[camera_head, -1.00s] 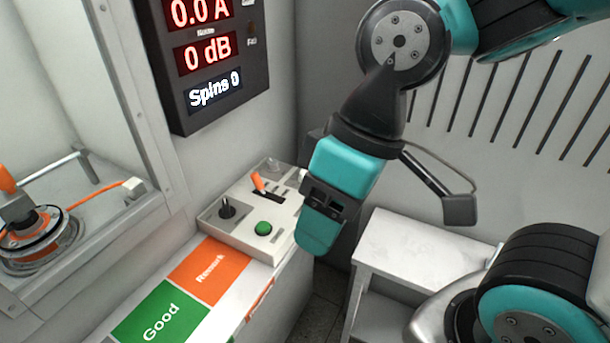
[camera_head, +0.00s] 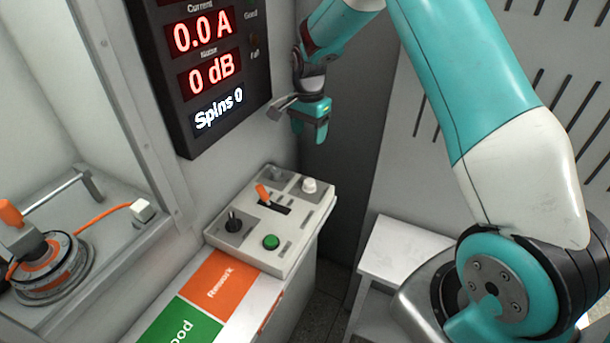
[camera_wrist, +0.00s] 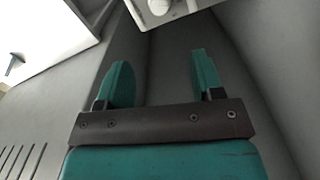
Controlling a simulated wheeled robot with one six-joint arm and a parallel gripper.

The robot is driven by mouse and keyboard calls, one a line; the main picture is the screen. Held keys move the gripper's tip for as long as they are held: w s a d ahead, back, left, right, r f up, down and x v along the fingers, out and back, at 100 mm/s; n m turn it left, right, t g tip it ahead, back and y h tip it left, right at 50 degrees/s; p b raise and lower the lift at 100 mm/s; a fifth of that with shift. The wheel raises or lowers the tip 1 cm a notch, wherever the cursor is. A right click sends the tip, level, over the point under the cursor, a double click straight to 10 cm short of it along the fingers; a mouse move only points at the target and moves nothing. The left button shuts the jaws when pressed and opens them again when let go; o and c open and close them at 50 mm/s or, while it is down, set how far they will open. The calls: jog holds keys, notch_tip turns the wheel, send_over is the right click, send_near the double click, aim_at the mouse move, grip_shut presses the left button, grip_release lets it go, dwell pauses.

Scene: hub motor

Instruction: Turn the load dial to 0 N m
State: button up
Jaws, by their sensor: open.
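A pale control box (camera_head: 285,232) stands on the bench in the head view. It carries a white dial (camera_head: 309,186) at its far right corner and a black knob (camera_head: 233,222) at its near left. No label is readable, so I cannot tell which one is the load dial. My gripper (camera_head: 309,134) is above and beyond the box's far end, apart from it. In the wrist view my gripper (camera_wrist: 160,78) is open and empty, and the white dial (camera_wrist: 158,7) shows at the top edge, beyond the fingers.
The box also bears an orange lever (camera_head: 263,194) and a green button (camera_head: 271,242). A dark display panel (camera_head: 213,120) on the wall reads 0.0 A, 0 dB and Spins 0. A motor (camera_head: 45,265) sits at the left. A low white stand (camera_head: 408,248) is right of the bench.

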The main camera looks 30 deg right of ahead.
aim_at(310, 182)
jog(key=f+p, duration=0.1)
jog(key=f, duration=0.4)
jog(key=f+p, duration=0.1)
jog(key=f, duration=0.5)
jog(key=f+p, duration=0.1)
jog(key=f, duration=0.5)
jog(key=shift+s+d+f, duration=0.1)
jog(key=shift+d+f, duration=0.05)
jog(key=shift+d, duration=0.1)
jog(key=shift+c, duration=0.2)
jog(key=c, duration=0.9)
jog(key=shift+a, duration=0.2)
jog(key=shift+d, duration=0.2)
